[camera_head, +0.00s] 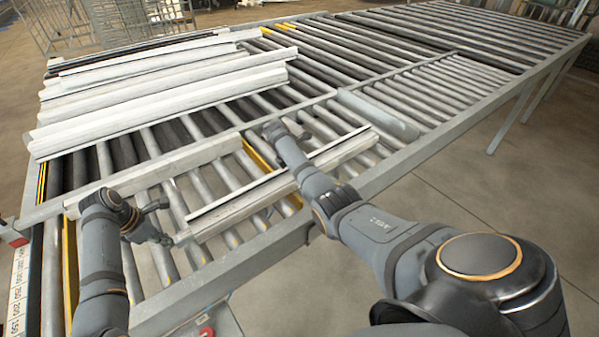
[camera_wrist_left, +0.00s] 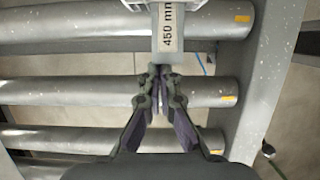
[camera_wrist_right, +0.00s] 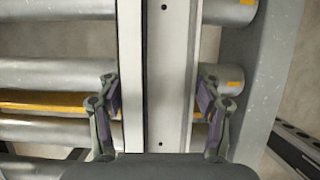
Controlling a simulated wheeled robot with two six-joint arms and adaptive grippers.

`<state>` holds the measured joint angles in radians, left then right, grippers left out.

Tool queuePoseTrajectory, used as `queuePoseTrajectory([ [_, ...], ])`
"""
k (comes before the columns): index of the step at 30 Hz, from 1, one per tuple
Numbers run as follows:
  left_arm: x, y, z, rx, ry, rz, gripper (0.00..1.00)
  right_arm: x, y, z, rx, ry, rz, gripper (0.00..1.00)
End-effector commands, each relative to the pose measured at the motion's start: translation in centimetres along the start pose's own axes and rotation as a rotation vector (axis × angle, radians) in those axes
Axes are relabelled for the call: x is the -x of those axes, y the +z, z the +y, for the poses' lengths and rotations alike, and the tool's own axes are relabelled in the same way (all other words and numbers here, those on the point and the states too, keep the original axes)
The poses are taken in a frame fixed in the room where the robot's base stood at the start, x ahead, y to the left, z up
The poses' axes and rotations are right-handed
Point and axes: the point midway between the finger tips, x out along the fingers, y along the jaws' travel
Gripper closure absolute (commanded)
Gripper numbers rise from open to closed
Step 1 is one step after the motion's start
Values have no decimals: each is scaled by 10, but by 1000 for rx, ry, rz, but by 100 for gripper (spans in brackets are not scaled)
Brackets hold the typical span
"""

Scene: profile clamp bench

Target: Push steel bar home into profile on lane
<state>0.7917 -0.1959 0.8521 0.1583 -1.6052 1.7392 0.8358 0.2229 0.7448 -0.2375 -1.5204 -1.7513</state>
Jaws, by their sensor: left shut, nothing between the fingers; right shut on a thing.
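The pale profile (camera_head: 240,205) lies across the rollers of the near lane, partly hidden by my right arm. The steel bar (camera_head: 183,238) shows only as a short end sticking out of the profile's near left end; the rest is hidden. In the left wrist view the bar's end (camera_wrist_left: 168,30) carries a "450 mm" label. My left gripper (camera_head: 166,239) is shut and empty, its tips (camera_wrist_left: 158,74) at or very near the bar's end; I cannot tell whether they touch. My right gripper (camera_wrist_right: 160,98) is shut on the profile, one finger on each side.
Several white profiles (camera_head: 160,85) lie stacked on the rollers at the back left. A yellow strip (camera_head: 70,260) and a printed scale (camera_head: 20,290) run along the left. The frame rail (camera_head: 430,130) edges the lane at right.

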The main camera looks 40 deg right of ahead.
Motion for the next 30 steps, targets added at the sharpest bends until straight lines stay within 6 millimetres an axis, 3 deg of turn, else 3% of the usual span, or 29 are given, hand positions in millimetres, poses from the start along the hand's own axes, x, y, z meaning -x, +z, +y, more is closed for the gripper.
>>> queuePoseTrajectory([
  [9, -4, 15, 0, -1, 0, -2, 100, 0, -1, 0, 0, 1, 1, 97],
  [30, -9, 30, 0, -1, 1, -2, 100, 0, 0, 0, 0, 1, 1, 97],
])
